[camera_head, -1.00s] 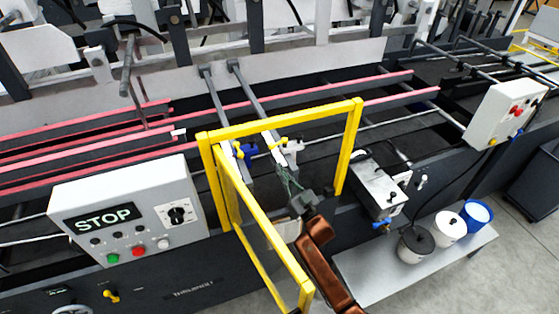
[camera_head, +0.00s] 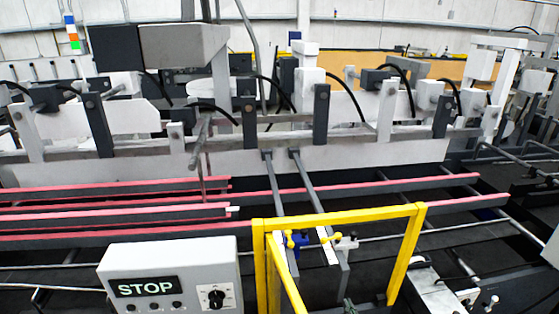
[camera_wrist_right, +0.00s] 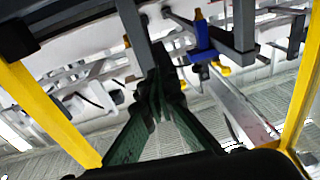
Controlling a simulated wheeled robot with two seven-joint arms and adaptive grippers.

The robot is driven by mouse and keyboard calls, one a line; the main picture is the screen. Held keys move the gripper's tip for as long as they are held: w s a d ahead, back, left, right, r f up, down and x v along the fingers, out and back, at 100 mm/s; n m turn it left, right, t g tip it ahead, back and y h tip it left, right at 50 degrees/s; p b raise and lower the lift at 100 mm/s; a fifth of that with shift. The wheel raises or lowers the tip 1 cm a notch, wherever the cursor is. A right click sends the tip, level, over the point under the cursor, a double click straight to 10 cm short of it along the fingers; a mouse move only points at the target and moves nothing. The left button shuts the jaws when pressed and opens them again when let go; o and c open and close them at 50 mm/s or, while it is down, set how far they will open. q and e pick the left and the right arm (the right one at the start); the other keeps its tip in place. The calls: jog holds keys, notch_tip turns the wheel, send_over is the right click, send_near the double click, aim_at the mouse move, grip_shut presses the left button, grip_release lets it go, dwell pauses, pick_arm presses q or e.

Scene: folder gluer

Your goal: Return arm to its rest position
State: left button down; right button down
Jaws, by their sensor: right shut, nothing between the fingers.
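Only the tips of my right gripper (camera_head: 348,305) show in the head view, at the bottom edge, in front of the yellow guard frame (camera_head: 340,217). The rest of that arm is out of the picture. In the right wrist view my right gripper (camera_wrist_right: 158,85) has its dark green fingers together at the tips, with nothing between them. Yellow bars of the frame (camera_wrist_right: 45,112) stand on both sides of it. A blue clamp (camera_wrist_right: 202,55) with yellow knobs is just right of the fingertips. My left gripper is not in view.
A grey control box (camera_head: 165,265) marked STOP stands left of the yellow frame. The blue clamp (camera_head: 299,240) sits on rods inside the frame. Red-edged rails (camera_head: 120,210) run across the machine behind. A metal block (camera_head: 440,290) is at the lower right.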

jog(key=s+d+f+m+g+h, duration=0.1)
jog(key=s+d+f+g+h, duration=0.1)
jog(key=s+d+f+g, duration=0.35)
jog(key=s+d+f+m+g+h, duration=0.1)
jog(key=s+d+f+g+h, duration=0.1)
jog(key=s+f, duration=0.6)
jog(key=s+d+f+g, duration=0.1)
jog(key=s+g, duration=0.2)
jog(key=s, duration=0.5)
jog(key=s+d+f+g+h, duration=0.1)
jog(key=s+f+g, duration=0.1)
jog(key=s, duration=0.5)
jog(key=s+d+f+g, duration=0.1)
jog(key=s+d+g, duration=0.15)
jog(key=s, duration=0.55)
jog(key=s+a+f+g, duration=0.1)
jog(key=s+f, duration=0.1)
jog(key=f, duration=1.3)
jog(key=s+a+f+g, duration=0.1)
jog(key=f, duration=1.4)
jog(key=s+f+n+g, duration=0.1)
jog(key=s+f, duration=1.6)
jog(key=s, duration=0.2)
jog(key=shift+s+y, duration=0.25)
jog(key=shift+y, duration=0.15)
